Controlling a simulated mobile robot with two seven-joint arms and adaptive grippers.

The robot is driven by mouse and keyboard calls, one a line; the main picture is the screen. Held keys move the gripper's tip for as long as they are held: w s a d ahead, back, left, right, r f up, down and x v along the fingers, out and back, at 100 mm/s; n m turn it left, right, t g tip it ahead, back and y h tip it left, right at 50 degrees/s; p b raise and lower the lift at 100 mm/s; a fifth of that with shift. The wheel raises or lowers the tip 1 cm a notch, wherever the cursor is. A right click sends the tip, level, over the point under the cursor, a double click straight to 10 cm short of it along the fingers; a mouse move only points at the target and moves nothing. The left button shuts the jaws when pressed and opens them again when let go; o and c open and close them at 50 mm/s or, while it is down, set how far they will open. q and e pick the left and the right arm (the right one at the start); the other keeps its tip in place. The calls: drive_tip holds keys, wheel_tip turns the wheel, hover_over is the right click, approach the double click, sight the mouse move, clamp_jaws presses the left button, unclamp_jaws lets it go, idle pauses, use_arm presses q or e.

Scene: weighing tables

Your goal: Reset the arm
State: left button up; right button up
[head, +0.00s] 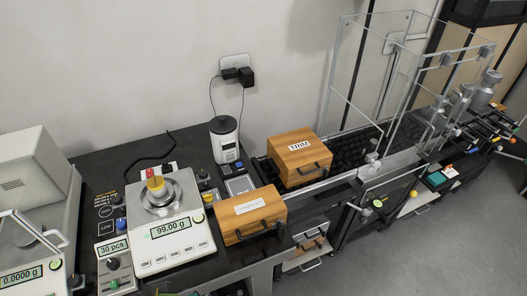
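Neither of my grippers nor my arms can be made out in the head view. A white balance (165,245) on the dark table reads 99.00 g.
A wooden box (250,213) with a label and handle stands right of the balance. A second wooden box (300,158) stands behind it. A white cylindrical device (225,138) is near the wall. A clear-walled enclosure (380,75) rises at the right. Another balance (30,275) is at the left. Grey floor (430,260) is clear.

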use_arm(q)
drive_tip(key=s+f+g+b, duration=0.1)
drive_tip(key=s+f+b, duration=0.15)
drive_tip(key=f, duration=1.25)
drive_tip(key=s+f+b, duration=0.2)
drive_tip(key=f+b, duration=0.1)
drive_tip(key=f, duration=1.2)
drive_tip(key=s+a+f+g+b, duration=0.1)
drive_tip(key=s+a+f+b, duration=0.1)
drive_tip(key=s+f, duration=1.1)
drive_tip(key=shift+s+a+f+b, duration=0.35)
drive_tip(key=shift+a+f+b, duration=0.1)
drive_tip(key=shift+b, duration=0.3)
drive_tip(key=shift+d, duration=0.1)
